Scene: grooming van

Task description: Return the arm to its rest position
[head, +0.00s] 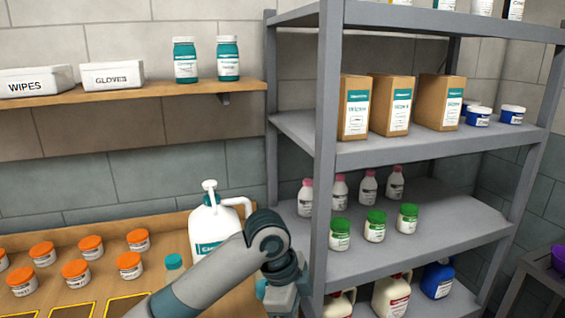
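One arm of mine (215,270) comes in from the lower left, bends at a joint in front of the shelf rack and points down. Its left gripper (284,300) is at the bottom edge, just left of the grey rack post. The fingertips are cut off or hidden, so I cannot tell whether it is open or shut, or whether it holds anything. My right gripper is not in view.
A white pump jug (212,228) and a teal-capped bottle (174,268) stand close behind the arm on the wooden counter, with several orange-lidded jars (138,240). The grey rack (330,150) stands right, holding boxes (390,105) and green-lidded jars (375,226).

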